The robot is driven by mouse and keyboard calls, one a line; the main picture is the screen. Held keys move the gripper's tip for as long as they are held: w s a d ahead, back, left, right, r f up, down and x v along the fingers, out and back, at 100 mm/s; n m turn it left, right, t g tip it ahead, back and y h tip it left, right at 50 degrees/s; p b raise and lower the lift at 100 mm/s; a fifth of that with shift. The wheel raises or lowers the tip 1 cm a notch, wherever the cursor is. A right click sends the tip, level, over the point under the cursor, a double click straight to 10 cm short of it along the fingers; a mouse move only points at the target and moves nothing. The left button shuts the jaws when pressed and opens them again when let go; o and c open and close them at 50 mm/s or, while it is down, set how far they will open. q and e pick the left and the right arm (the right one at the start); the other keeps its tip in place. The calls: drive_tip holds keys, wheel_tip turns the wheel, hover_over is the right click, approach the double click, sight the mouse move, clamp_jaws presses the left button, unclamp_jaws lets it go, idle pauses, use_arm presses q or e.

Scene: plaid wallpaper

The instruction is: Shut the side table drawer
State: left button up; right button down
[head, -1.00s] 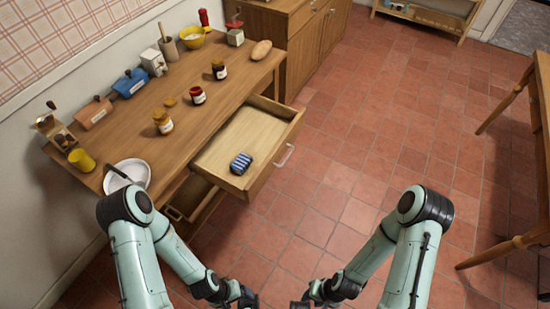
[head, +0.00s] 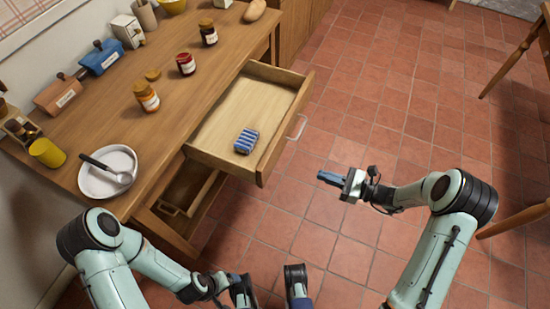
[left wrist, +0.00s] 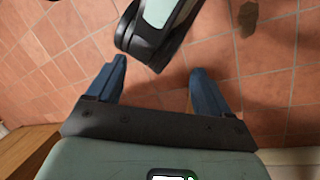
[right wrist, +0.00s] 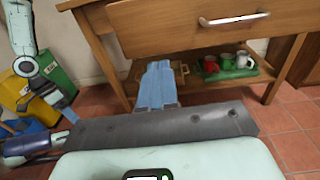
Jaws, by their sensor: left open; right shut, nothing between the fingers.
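The side table (head: 110,110) stands at the left in the head view. Its wooden drawer (head: 222,122) is pulled well out, with a blue striped packet (head: 246,141) lying inside near the front. The metal handle (head: 298,127) is on the drawer front; it also shows in the right wrist view (right wrist: 234,19), above my fingers. My right gripper (head: 322,177) is shut and empty, a little in front of the drawer and apart from it. My left gripper (left wrist: 158,68) is open and empty over the floor, low in front of the table.
Jars (head: 147,96), a white bowl with a spoon (head: 108,172) and a yellow cup (head: 47,152) stand on the tabletop. Mugs on a green tray (right wrist: 230,66) sit on the lower shelf. Another wooden table (head: 535,45) is at the right. The tiled floor between is clear.

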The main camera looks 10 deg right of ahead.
use_arm(q)
drive_tip(key=w+f, duration=0.1)
drive_tip(key=w+a+f+b, duration=0.1)
drive_tip(key=shift+w+a+t+b, duration=0.15)
drive_tip(key=shift+w+t+b, duration=0.15)
drive_tip(key=shift+t, duration=0.1)
use_arm(e)
approach(277, 153)
drive_tip(key=x, duration=0.7)
drive_tip(key=shift+s, duration=0.15)
use_arm(q)
drive_tip(key=shift+f, duration=0.1)
